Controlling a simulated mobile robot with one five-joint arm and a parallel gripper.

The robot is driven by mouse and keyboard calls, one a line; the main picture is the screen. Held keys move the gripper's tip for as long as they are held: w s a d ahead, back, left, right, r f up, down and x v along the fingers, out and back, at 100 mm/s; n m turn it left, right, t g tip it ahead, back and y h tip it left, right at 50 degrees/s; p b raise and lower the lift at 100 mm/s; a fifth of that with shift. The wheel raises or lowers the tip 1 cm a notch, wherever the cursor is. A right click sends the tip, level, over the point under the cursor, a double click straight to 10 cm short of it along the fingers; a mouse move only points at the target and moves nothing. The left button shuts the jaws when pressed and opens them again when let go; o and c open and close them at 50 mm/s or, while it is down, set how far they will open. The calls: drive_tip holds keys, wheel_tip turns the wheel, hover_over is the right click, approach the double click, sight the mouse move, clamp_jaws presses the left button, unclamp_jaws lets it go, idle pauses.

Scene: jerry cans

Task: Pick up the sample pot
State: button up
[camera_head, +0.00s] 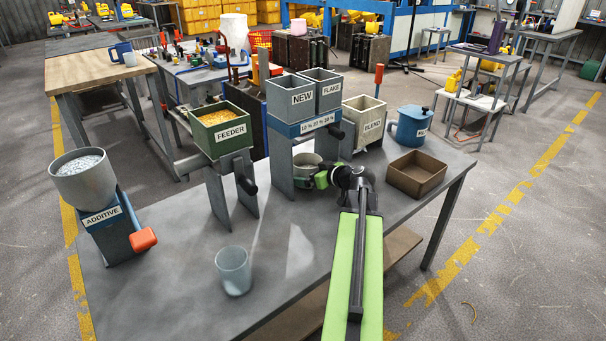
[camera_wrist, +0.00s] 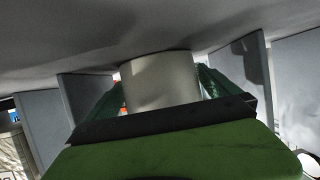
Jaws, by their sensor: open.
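The sample pot appears to be a small grey round pot (camera_head: 307,165) under the NEW and FLAKE hoppers, between the legs of their stand. My gripper (camera_head: 312,178) is at the pot, reaching in from the right and front. In the wrist view the pale cylinder of the pot (camera_wrist: 160,82) stands between my two green fingers, one on each side. The jaws are open. I cannot tell whether either finger touches the pot. Its lower part is partly hidden by my gripper.
The hopper stand (camera_head: 281,160) has legs close around the pot; they also show in the wrist view (camera_wrist: 235,75). A FEEDER box (camera_head: 220,132), BLEND bin (camera_head: 363,120), brown tray (camera_head: 417,173), blue pot (camera_head: 411,128), clear cup (camera_head: 233,270) and ADDITIVE hopper (camera_head: 88,185) share the table.

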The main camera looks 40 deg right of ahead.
drive_tip(key=shift+w, duration=0.1)
drive_tip(key=c, duration=1.4)
